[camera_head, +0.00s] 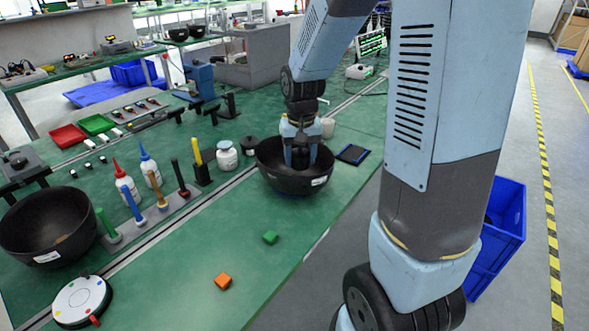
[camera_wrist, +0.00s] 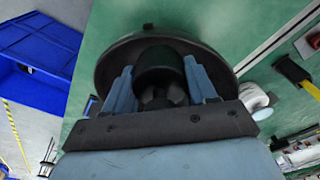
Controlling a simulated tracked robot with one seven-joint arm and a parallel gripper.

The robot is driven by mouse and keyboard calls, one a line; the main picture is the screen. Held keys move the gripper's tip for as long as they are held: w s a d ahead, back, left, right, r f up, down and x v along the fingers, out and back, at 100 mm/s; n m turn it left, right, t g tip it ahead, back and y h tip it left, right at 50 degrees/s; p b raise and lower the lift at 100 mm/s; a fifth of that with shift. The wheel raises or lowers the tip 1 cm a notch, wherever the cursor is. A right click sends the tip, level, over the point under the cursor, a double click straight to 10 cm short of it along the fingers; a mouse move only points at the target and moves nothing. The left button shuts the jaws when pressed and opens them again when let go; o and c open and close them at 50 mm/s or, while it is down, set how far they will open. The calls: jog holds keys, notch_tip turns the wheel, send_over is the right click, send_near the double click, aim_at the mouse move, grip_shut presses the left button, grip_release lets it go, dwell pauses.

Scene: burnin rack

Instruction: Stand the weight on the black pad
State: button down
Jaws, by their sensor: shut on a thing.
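My gripper (camera_head: 301,158) reaches down into the black bowl (camera_head: 275,180) near the table's front edge. In the wrist view my gripper (camera_wrist: 161,80) is shut on a dark, round weight (camera_wrist: 159,62) held between its two blue-grey fingers. The bowl's rim (camera_wrist: 110,65) shows around it there. In the head view the weight is mostly hidden by the fingers and bowl, and I cannot tell whether it touches the bowl. The black pad (camera_head: 353,154), a small dark square with a blue edge, lies flat on the green table just right of the bowl. It looks empty.
A white jar (camera_head: 227,155) and a dark round object (camera_head: 249,144) stand left of the bowl. A white cup (camera_head: 327,127) stands behind it. A green block (camera_head: 270,237) and an orange block (camera_head: 223,281) lie in front. A second bowl (camera_head: 45,222) stands far left.

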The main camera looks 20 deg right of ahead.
aim_at(297, 153)
jog(key=w, duration=0.1)
jog(key=w+f, duration=0.1)
jog(key=w, duration=0.2)
jog(key=shift+d+f, duration=0.25)
jog(key=shift+f, duration=0.1)
jog(key=w+f, duration=0.4)
jog(key=f, duration=0.1)
jog(key=shift+w+d+f, duration=0.1)
jog(key=shift+w+d, duration=0.05)
jog(key=shift+d, duration=0.15)
jog(key=shift+w+f, duration=0.35)
jog(key=shift+f, duration=1.6)
jog(key=shift+c, duration=1.7)
grip_release()
